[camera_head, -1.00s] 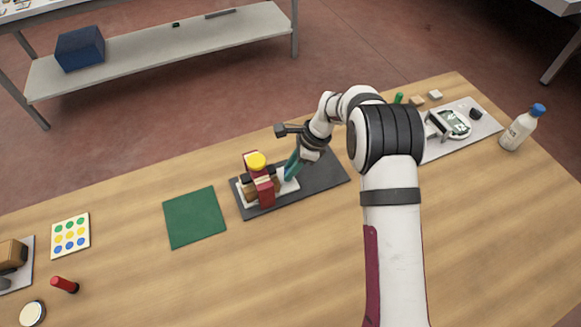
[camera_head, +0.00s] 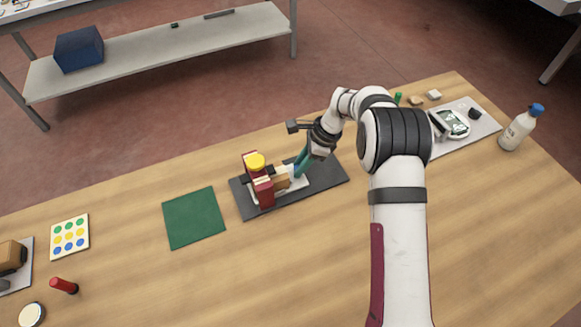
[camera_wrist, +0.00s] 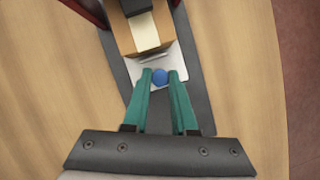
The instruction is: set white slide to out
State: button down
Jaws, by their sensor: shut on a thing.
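The white slide (camera_wrist: 181,74) is a flat white plate on a dark grey base (camera_wrist: 190,111), reaching out from under a red frame (camera_head: 262,187) with a yellow top. A tan block (camera_wrist: 163,46) with a pale strip sits on the slide, and its near end sticks out of the frame toward my gripper. A blue knob (camera_wrist: 160,76) stands at the slide's near end. My gripper (camera_wrist: 160,80) has teal fingers shut on the blue knob. In the head view my gripper (camera_head: 299,171) is at the right end of the slide, low over the base.
A green mat (camera_head: 193,217) lies left of the base. The bare right part of the base (camera_head: 325,175) is clear. A white bottle (camera_head: 518,130) with a blue cap and a grey tray (camera_head: 480,127) are at the far right. A dotted card (camera_head: 69,235) lies at the left.

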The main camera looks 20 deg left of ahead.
jog(key=w+d, duration=0.7)
jog(key=shift+w+d, duration=0.25)
jog(key=shift+w, duration=0.05)
jog(key=c, duration=0.7)
grip_release()
jog(key=v, duration=1.6)
jog(key=shift+s, duration=0.15)
jog(key=shift+a, duration=0.1)
